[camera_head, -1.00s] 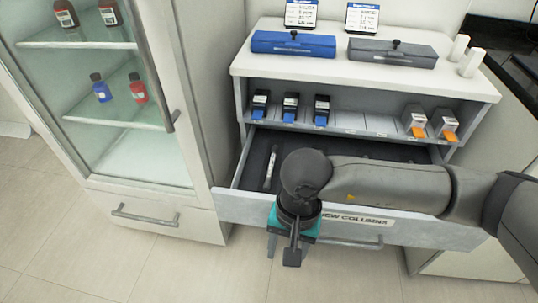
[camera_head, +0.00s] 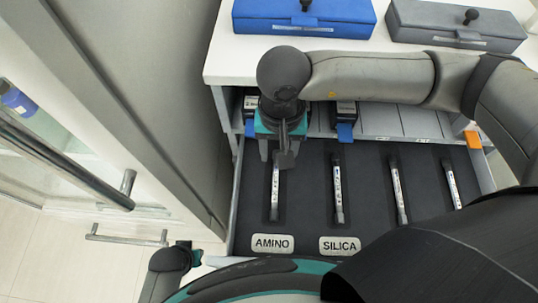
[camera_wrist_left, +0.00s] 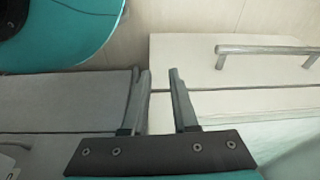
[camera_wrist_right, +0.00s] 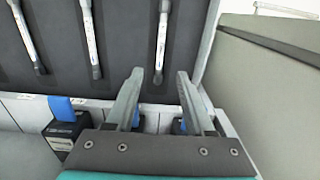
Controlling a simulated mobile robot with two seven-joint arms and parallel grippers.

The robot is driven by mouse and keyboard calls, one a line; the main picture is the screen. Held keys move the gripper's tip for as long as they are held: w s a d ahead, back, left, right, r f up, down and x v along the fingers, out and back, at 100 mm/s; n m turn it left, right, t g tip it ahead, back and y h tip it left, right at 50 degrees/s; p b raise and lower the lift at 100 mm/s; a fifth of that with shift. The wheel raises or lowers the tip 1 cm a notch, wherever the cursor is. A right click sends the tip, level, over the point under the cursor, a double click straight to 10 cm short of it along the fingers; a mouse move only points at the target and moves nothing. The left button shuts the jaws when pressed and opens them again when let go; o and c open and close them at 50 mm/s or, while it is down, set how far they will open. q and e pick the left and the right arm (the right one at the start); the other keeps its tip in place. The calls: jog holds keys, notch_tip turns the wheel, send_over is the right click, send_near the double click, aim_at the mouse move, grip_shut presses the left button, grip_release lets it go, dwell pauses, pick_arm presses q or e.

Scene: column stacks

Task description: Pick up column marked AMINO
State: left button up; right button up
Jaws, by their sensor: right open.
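The AMINO column (camera_head: 275,190) is a thin pale labelled tube in the leftmost slot of the open drawer, behind the AMINO plate (camera_head: 272,244). It also shows in the right wrist view (camera_wrist_right: 161,40). My right gripper (camera_head: 282,160) is open and empty, pointing down near the column's far end, which it partly hides in the head view. In the right wrist view the column's end shows between and beyond the fingertips (camera_wrist_right: 157,73), and no contact shows. My left gripper (camera_wrist_left: 160,71) is open and empty, low beside the drawer.
Several other columns lie in parallel slots, including one at the SILICA plate (camera_head: 338,190). A shelf with blue-tabbed boxes (camera_head: 345,118) sits behind the drawer. A blue case (camera_head: 303,22) and a grey case (camera_head: 455,28) stand on top. The cabinet door handle (camera_head: 70,165) is left.

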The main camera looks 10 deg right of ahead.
jog(key=b, duration=0.3)
send_over(275, 182)
notch_tip(275, 182, down, 8)
jog(key=shift+d+f, duration=0.1)
jog(key=shift+f, duration=0.15)
jog(key=shift+f+b, duration=0.45)
jog(key=shift+f, duration=0.65)
notch_tip(275, 182, down, 3)
jog(key=shift+f+b, duration=0.2)
jog(key=shift+b, duration=0.7)
jog(key=shift+f, duration=0.6)
pick_arm(q)
jog(key=w+d+r+t, duration=0.1)
jog(key=w+r, duration=0.4)
jog(key=r, duration=0.7)
jog(key=shift+d+t, duration=0.3)
jog(key=shift+t, duration=0.1)
jog(key=shift+w+r, duration=0.1)
pick_arm(e)
grip_shut()
